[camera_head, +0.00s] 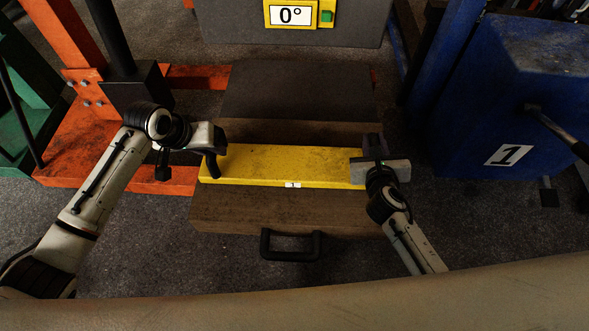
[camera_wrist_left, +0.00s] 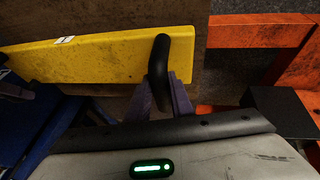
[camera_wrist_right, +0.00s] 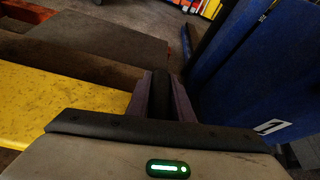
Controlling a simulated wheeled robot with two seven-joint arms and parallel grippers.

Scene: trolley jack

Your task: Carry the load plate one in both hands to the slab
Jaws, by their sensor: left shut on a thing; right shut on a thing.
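The yellow load plate (camera_head: 280,165), with a small white "1" label on its near edge, lies crosswise in the head view. My left gripper (camera_head: 212,160) is shut on the black handle at its left end; the handle (camera_wrist_left: 160,60) also shows in the left wrist view. My right gripper (camera_head: 374,155) is at the plate's right end, shut on its black handle (camera_wrist_right: 160,95). The plate looks about level, over or on a brown wooden block (camera_head: 290,215); I cannot tell whether they touch. A dark grey flat slab-like surface (camera_head: 300,88) lies just behind the block.
An orange steel frame (camera_head: 90,150) stands at the left, with a green one (camera_head: 15,130) beyond it. A blue block marked "1" (camera_head: 510,90) stands close by the right arm. A grey panel with a yellow "0°" display (camera_head: 291,15) is at the back. A black handle (camera_head: 290,250) sticks out in front.

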